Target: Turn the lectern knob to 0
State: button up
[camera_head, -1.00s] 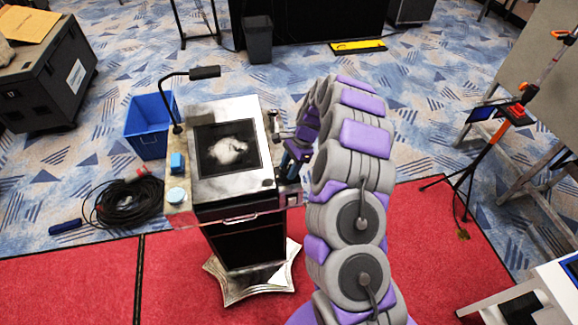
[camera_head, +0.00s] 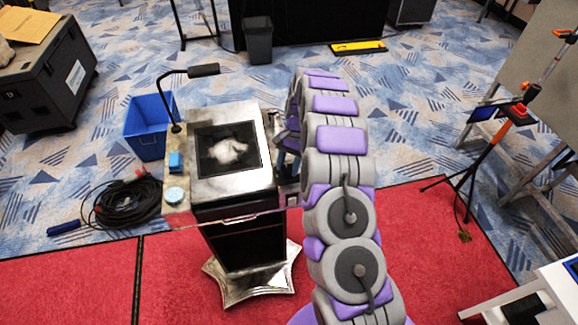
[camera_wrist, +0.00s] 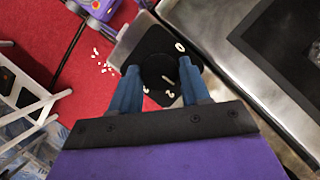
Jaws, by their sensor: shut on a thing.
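The lectern (camera_head: 265,202) stands at centre-left in the head view, with a dark screen in its sloped metal top. Its black knob (camera_wrist: 158,72) shows in the wrist view on a dark plate beside the metal top. A white 0 mark lies at the plate's upper right, and other white marks sit lower, partly hidden. My gripper (camera_wrist: 157,88) has blue fingers on both sides of the knob and is shut on it.
A gooseneck microphone (camera_head: 203,71) rises from the lectern's left side. A blue bin (camera_head: 147,140) and a black cable coil (camera_head: 127,202) lie left of it.

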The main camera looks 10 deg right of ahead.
jog(key=n, duration=0.2)
jog(key=n+h, duration=0.1)
jog(key=n, duration=0.1)
jog(key=shift+a+f+n+g+h, duration=0.1)
jog(key=shift+a+n+g+h, duration=0.05)
jog(key=shift+n+g+h, duration=0.2)
jog(key=n+h, duration=0.1)
jog(key=n, duration=0.3)
jog(key=shift+a+n+h, duration=0.15)
jog(key=shift+n+h, duration=0.1)
jog(key=shift+h, duration=0.1)
jog(key=n+h, duration=0.1)
jog(key=n, duration=0.3)
jog(key=shift+s+a+h, duration=0.1)
jog(key=shift+a+h, duration=0.05)
jog(key=shift+h, duration=0.25)
jog(key=shift+a+n+t+h+p, duration=0.1)
jog(key=shift+n+t+h+p, duration=0.25)
jog(key=shift+n, duration=0.55)
jog(key=shift+n+t+h+p, duration=0.15)
jog(key=shift+n+p, duration=0.25)
jog(key=shift+n, duration=0.5)
jog(key=o, duration=1)
jog(key=p+v, duration=0.1)
jog(key=v, duration=1.6)
jog(key=shift+a+r+p, duration=0.15)
jog(key=shift+r+p, duration=0.05)
jog(key=shift+p, duration=0.15)
